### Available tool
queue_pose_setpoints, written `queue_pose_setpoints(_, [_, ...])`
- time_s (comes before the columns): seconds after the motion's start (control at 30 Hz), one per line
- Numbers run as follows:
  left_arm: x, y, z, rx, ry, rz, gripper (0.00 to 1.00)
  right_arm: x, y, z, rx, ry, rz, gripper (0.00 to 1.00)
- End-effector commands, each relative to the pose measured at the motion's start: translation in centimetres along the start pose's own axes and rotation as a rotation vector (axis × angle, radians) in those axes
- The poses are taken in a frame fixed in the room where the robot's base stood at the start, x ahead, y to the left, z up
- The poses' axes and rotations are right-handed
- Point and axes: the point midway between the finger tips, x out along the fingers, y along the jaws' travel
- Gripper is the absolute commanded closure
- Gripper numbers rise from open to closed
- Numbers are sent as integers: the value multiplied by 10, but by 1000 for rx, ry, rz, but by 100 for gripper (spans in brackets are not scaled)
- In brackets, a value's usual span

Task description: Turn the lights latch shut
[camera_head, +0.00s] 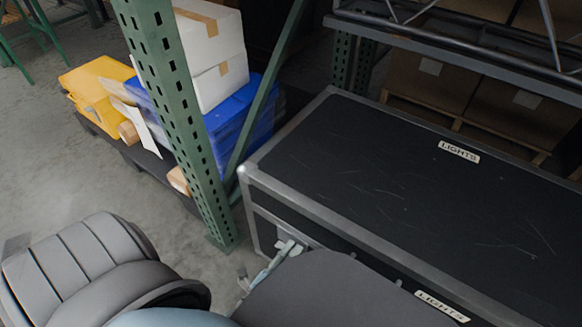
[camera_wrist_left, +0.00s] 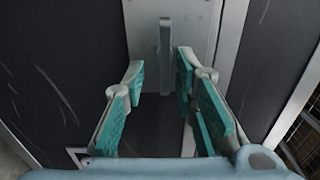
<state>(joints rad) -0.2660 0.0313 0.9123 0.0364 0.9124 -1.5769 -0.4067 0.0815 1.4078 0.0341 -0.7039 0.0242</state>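The black case (camera_head: 400,170) with metal edges carries white LIGHTS labels on its lid (camera_head: 459,152) and front (camera_head: 442,306). In the left wrist view, the lights latch is a grey bar (camera_wrist_left: 165,45) on a pale metal plate (camera_wrist_left: 195,20) set in the case's dark face. The bar runs upright in that picture. My left gripper (camera_wrist_left: 161,76) is open, its teal-padded fingers on either side of the bar's line, with no clear contact. In the head view my left gripper (camera_head: 268,267) is at the case's front left, partly hidden by my arm. My right gripper is out of view.
A green rack post (camera_head: 180,115) stands just left of the case. Behind it are a yellow bin (camera_head: 95,85), a blue tote (camera_head: 230,118) and white boxes (camera_head: 210,45). Dark metal racking (camera_head: 470,55) is behind the case. Clear grey floor (camera_head: 45,165) lies left.

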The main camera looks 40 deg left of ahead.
Motion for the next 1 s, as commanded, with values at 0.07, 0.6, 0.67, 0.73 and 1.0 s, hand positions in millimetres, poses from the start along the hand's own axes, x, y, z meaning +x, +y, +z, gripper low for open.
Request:
queue_pose_setpoints(0.07, [1,-1,0,0,0,-3,73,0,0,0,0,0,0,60])
queue_pose_setpoints(0.6, [-81,0,0,0,0,-1,73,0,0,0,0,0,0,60])
queue_pose_setpoints(0.67, [-95,0,0,0,0,-1,73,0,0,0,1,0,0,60])
queue_pose_setpoints(0.73, [-108,0,0,0,0,-2,73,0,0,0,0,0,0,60])
queue_pose_setpoints(1.0, [-120,-1,0,0,0,-5,73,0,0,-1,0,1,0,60])
